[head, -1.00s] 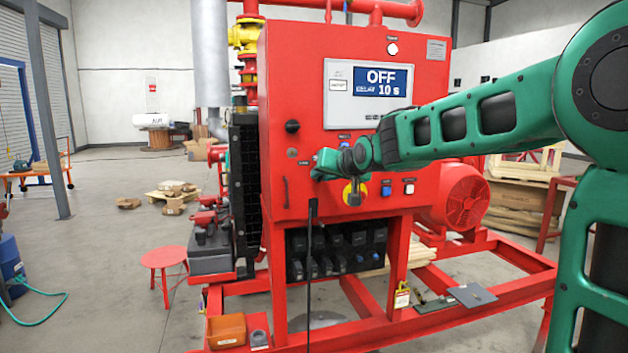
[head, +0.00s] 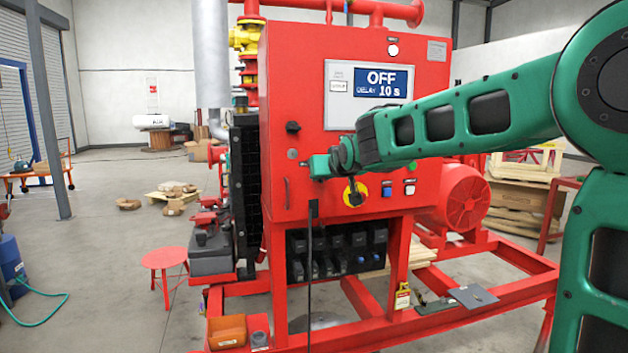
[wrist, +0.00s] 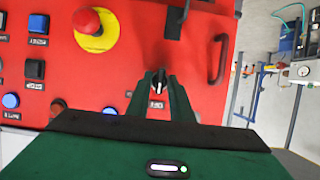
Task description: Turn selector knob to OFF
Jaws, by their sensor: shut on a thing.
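In the wrist view, a black knob with a white pointer mark (wrist: 159,82) sits on the red panel between the fingertips of my gripper (wrist: 158,92). My gripper is shut on it, and the pointer runs roughly up and down in that view. A small label (wrist: 156,103) beside the knob is partly covered and hard to read. In the head view, my gripper (head: 310,167) is against the front of the red cabinet (head: 300,75), and hides the held knob. The display (head: 382,82) reads OFF, DELAY 10 s.
A black cable (head: 310,260) hangs below.

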